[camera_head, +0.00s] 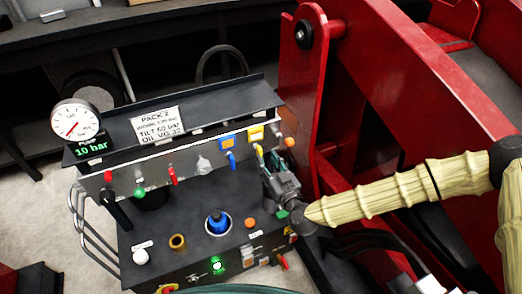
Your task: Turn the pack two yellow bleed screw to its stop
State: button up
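The pack two panel (100,180) carries a sign reading PACK 2. Near its right end is a yellow tag (256,132) with a small yellow fitting (259,150) below it, which may be the bleed screw. My gripper (268,172) is a dark shape just below and right of the yellow fitting, at the end of my arm coming in from the right. Its fingers are small and dark against the panel. I cannot tell whether they touch the fitting or whether they are open or shut.
A blue tag with a blue lever (231,158) sits left of the yellow fitting. Red and green fittings line the panel further left. A blue knob (218,222) stands on the lower deck. A gauge (75,120) stands above a "10 bar" display. Red machinery (305,100) rises close on the right.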

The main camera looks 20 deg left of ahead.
aim_at(261, 151)
jog(key=shift+x, duration=3)
jog(key=shift+c, duration=0.2)
grip_shut()
